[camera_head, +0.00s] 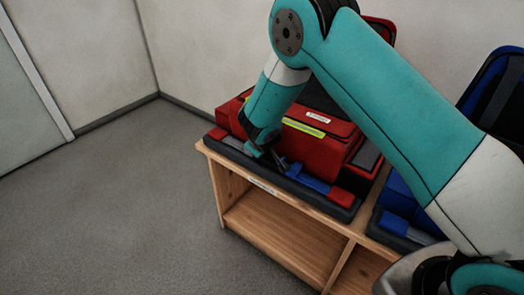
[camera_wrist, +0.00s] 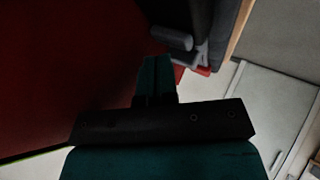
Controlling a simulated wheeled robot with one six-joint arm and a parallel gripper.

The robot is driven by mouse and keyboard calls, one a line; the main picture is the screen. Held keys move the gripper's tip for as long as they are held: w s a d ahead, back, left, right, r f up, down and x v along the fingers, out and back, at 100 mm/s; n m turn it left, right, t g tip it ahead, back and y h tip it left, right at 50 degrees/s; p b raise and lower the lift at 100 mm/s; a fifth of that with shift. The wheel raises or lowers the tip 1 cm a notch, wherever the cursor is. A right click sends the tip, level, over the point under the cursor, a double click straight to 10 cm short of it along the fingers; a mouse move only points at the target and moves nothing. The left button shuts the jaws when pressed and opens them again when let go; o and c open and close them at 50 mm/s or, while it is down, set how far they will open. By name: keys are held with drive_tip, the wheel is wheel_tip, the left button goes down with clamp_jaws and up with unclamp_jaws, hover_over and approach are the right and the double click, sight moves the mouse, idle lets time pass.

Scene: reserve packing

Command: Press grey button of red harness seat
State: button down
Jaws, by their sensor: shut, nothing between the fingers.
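The red harness seat (camera_head: 315,143) sits on a wooden bench, with a dark ledge along its front. A grey part (camera_head: 234,143), which looks like the grey button, is on that ledge beside a small red block (camera_head: 216,133). In the wrist view a grey rounded piece (camera_wrist: 171,39) shows just beyond the fingertips, near a bit of red (camera_wrist: 203,71). My gripper (camera_head: 282,163) is shut and empty, low over the front ledge, right of the grey part. Its closed fingers (camera_wrist: 157,60) point toward the grey piece. I cannot tell whether they touch anything.
A blue bar (camera_head: 308,179) and a red end block (camera_head: 342,197) are on the ledge to the right. A blue seat (camera_head: 397,197) stands further right, partly behind my arm. The wooden bench (camera_head: 235,183) has open shelves below. The floor at left is clear.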

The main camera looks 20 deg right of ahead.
drive_tip(key=shift+f+b, duration=0.4)
drive_tip(key=shift+f, duration=0.1)
idle(0.5)
drive_tip(key=shift+r, duration=0.15)
drive_tip(key=shift+r+p, duration=0.65)
drive_tip(key=shift+r, duration=0.1)
drive_tip(key=shift+r, duration=0.1)
drive_tip(key=shift+r+p, duration=1.65)
drive_tip(key=shift+r, duration=0.75)
